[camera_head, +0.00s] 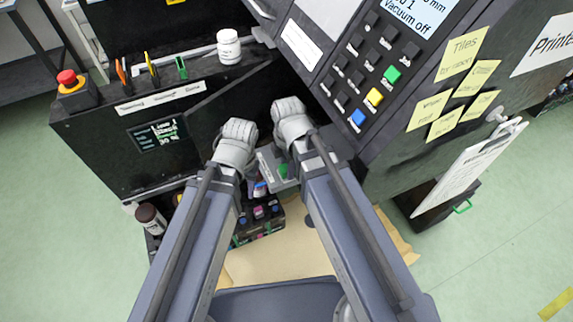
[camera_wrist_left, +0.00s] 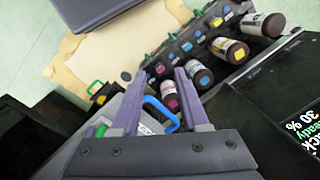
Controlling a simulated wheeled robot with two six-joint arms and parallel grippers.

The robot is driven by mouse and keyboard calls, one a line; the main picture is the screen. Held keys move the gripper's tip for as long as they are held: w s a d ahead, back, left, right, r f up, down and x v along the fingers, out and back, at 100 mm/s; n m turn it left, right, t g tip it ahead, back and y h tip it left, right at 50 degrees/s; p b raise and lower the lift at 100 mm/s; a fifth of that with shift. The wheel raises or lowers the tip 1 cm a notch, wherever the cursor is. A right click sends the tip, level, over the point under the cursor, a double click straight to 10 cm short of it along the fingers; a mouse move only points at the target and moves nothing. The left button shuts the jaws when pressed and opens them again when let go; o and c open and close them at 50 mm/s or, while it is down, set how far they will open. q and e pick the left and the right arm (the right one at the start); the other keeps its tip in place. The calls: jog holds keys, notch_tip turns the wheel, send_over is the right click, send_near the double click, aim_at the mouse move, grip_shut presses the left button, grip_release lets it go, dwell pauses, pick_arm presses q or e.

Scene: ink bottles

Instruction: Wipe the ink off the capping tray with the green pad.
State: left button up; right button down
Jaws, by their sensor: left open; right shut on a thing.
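The grey capping tray (camera_head: 270,158) shows partly between my two forearms in the head view, low in front of the black machine. A small green patch, which looks like the green pad (camera_head: 283,171), shows at the tray beside my right arm. Green also shows at the left wrist view's lower left (camera_wrist_left: 99,131). My left gripper (camera_wrist_left: 155,92) is open, its two fingers on either side of a blue loop handle (camera_wrist_left: 163,113), not closed on it. My right gripper (camera_head: 291,118) is shut; its fingertips and their contact are hidden. Ink on the tray cannot be made out.
A black rack (camera_wrist_left: 172,50) holds several ink bottles close beyond my left gripper. A brown bottle (camera_head: 150,217) stands at its left end. A white jar (camera_head: 229,46) stands on the machine's ledge. The keypad panel (camera_head: 372,68) rises close to my right arm.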

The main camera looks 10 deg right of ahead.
jog(key=shift+w+a, duration=0.3)
jog(key=shift+w, duration=0.6)
jog(key=shift+w+a, duration=0.25)
jog(key=shift+w, duration=0.65)
jog(key=shift+w, duration=0.1)
jog(key=shift+w+a, duration=0.25)
jog(key=shift+w, duration=0.55)
jog(key=shift+w+a, duration=0.25)
jog(key=shift+w, duration=0.55)
jog(key=shift+w+r+p, duration=0.15)
jog(key=shift+r+p, duration=0.4)
jog(key=shift+p, duration=0.1)
notch_tip(320, 180, up, 5)
jog(key=p, duration=0.4)
jog(key=shift+f+p, duration=0.1)
jog(key=shift+p, duration=0.3)
